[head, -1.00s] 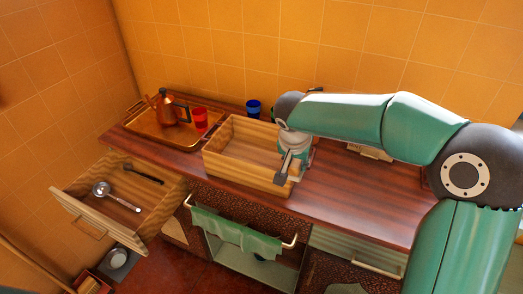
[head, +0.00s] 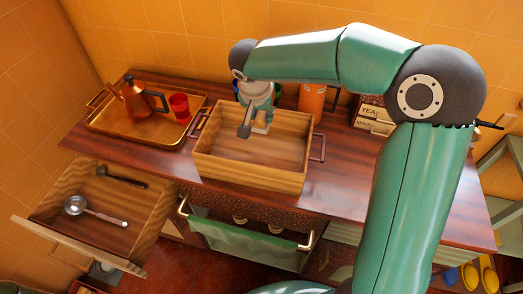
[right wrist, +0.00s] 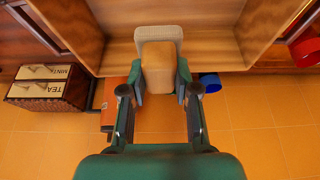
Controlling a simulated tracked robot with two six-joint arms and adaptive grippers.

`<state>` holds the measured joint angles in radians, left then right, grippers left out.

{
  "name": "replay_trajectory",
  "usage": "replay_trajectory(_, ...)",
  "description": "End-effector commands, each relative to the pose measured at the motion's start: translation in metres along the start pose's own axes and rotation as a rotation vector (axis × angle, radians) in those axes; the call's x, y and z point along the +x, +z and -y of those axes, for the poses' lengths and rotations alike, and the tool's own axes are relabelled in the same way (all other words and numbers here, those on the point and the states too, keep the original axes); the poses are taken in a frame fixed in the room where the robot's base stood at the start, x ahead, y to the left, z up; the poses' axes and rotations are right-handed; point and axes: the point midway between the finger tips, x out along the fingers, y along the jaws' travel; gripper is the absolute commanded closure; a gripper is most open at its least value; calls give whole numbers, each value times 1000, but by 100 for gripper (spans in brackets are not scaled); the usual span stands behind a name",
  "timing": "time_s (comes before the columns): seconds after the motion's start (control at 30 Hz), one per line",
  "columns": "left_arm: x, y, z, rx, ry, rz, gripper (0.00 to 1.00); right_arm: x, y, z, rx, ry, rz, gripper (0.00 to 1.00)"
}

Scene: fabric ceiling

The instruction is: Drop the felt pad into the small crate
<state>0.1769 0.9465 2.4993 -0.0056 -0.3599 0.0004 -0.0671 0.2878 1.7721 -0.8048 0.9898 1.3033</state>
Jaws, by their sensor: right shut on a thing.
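The small crate (head: 247,172) is a light wooden box with dark handles, standing on the counter. In the right wrist view its pale wall (right wrist: 210,63) shows beyond my gripper. My right gripper (head: 250,123) points down over the rear left part of the crate's opening. In the right wrist view the fingers (right wrist: 161,78) are shut on the felt pad (right wrist: 160,62), a tan block with a larger grey layer at its far side. The pad is partly hidden between the fingers. I cannot tell how high it is above the crate's floor. My left gripper is not in view.
A copper tray (head: 111,130) with a kettle (head: 134,104) and a red cup (head: 180,107) stands left of the crate. An orange canister (head: 312,98) and tea boxes (head: 372,116) stand behind and right. An open drawer (head: 150,222) with a ladle juts out at left.

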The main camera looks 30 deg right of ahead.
Motion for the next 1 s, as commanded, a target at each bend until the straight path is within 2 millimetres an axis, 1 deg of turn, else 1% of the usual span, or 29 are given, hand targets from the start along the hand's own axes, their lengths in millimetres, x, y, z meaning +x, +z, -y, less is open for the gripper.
replay_trajectory(0.03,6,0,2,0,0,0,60,9,3,-2,2,4,1,100)
replay_trajectory(0.1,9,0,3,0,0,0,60,17,6,-3,4,4,1,100)
replay_trajectory(0.3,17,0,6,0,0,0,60,34,12,-4,6,4,1,100)
replay_trajectory(0.43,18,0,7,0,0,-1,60,39,14,-4,8,4,0,100)
replay_trajectory(0.67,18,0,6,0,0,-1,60,39,14,-5,8,4,0,100)
replay_trajectory(0.7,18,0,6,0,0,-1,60,39,14,-5,8,4,0,68)
replay_trajectory(0.87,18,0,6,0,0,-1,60,39,14,-5,9,4,0,42)
replay_trajectory(1.0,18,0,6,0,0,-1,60,39,14,-5,9,4,0,41)
